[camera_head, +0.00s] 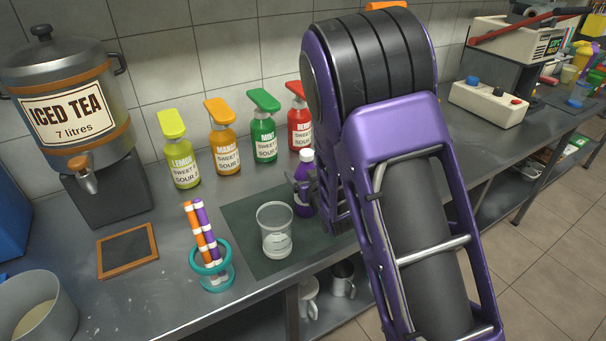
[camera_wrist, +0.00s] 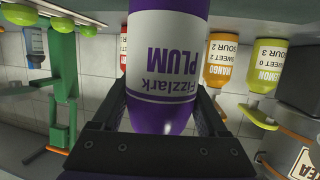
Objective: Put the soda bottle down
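The purple soda bottle (camera_head: 303,199) with a white cap stands upright in the head view, over the right part of the dark mat (camera_head: 244,226). I cannot tell whether its base touches the mat. In the wrist view the bottle (camera_wrist: 162,62) fills the middle, its "Fizzlark PLUM" label upside down. My gripper (camera_wrist: 162,108) has one finger on each side of it and appears closed on its body. In the head view my gripper (camera_head: 308,186) is mostly hidden behind my purple arm.
A clear cup (camera_head: 275,231) stands on the mat, left of the bottle. A teal holder (camera_head: 212,267) with striped tubes is further left. Lemon (camera_head: 182,160), mango (camera_head: 225,146), mint (camera_head: 263,139) and red (camera_head: 298,125) dispensers line the wall. The iced tea urn (camera_head: 70,100) is at left.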

